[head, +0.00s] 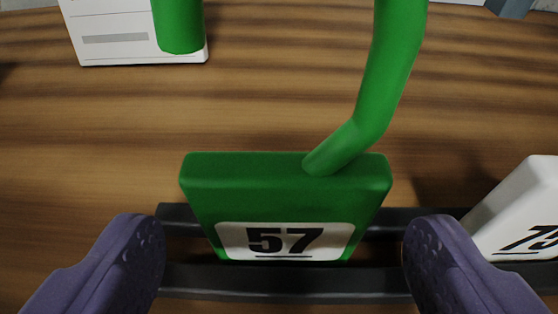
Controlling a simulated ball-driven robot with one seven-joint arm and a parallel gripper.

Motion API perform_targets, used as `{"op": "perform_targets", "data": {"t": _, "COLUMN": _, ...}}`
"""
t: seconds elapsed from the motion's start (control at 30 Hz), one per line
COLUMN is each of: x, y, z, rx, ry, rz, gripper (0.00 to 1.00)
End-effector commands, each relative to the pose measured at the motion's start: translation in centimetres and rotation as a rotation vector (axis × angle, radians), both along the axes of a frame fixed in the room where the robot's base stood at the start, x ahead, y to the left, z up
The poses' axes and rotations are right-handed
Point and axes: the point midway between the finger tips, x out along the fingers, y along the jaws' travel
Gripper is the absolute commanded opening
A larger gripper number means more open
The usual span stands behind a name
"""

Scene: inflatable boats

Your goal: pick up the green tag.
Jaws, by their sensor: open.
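The green tag (285,190) stands in a dark rack on a wooden surface, at the middle of the head view. It has a white label reading 57. A thick green hook (385,85) rises from its top, and its upper part leaves the frame. My gripper (284,250) is open, with one purple finger to the left of the tag and one to the right. Gaps show between the fingers and the tag's sides, so neither appears to touch it. The tag's lower end is hidden in the rack.
The dark rack (290,282) runs across the front with two rails. A white tag (528,205) with a partly cut-off number leans close to my right finger. A white card (105,30) lies at the back left. The wooden surface (90,130) between is mostly clear.

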Motion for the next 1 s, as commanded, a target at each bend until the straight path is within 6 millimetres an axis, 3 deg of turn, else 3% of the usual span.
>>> {"op": "perform_targets", "data": {"t": 0.27, "x": 0.7, "y": 0.0, "z": -0.1, "rx": -0.001, "ry": -0.001, "rz": 0.0, "gripper": 0.89}}
{"op": "perform_targets", "data": {"t": 0.37, "x": 0.6, "y": 0.0, "z": -0.1, "rx": -0.001, "ry": -0.001, "rz": 0.0, "gripper": 0.71}}
{"op": "perform_targets", "data": {"t": 0.53, "x": 0.6, "y": 0.0, "z": -0.1, "rx": -0.001, "ry": -0.001, "rz": 0.0, "gripper": 0.32}}
{"op": "perform_targets", "data": {"t": 0.6, "x": 0.6, "y": 0.0, "z": -0.1, "rx": -0.001, "ry": -0.001, "rz": 0.0, "gripper": 0.25}}
{"op": "perform_targets", "data": {"t": 0.87, "x": 0.6, "y": 0.0, "z": 0.2, "rx": -0.001, "ry": -0.002, "rz": -0.001, "gripper": 0.25}}
{"op": "perform_targets", "data": {"t": 1.0, "x": 0.6, "y": 0.0, "z": 1.2, "rx": 0.0, "ry": -0.002, "rz": -0.001, "gripper": 0.25}}
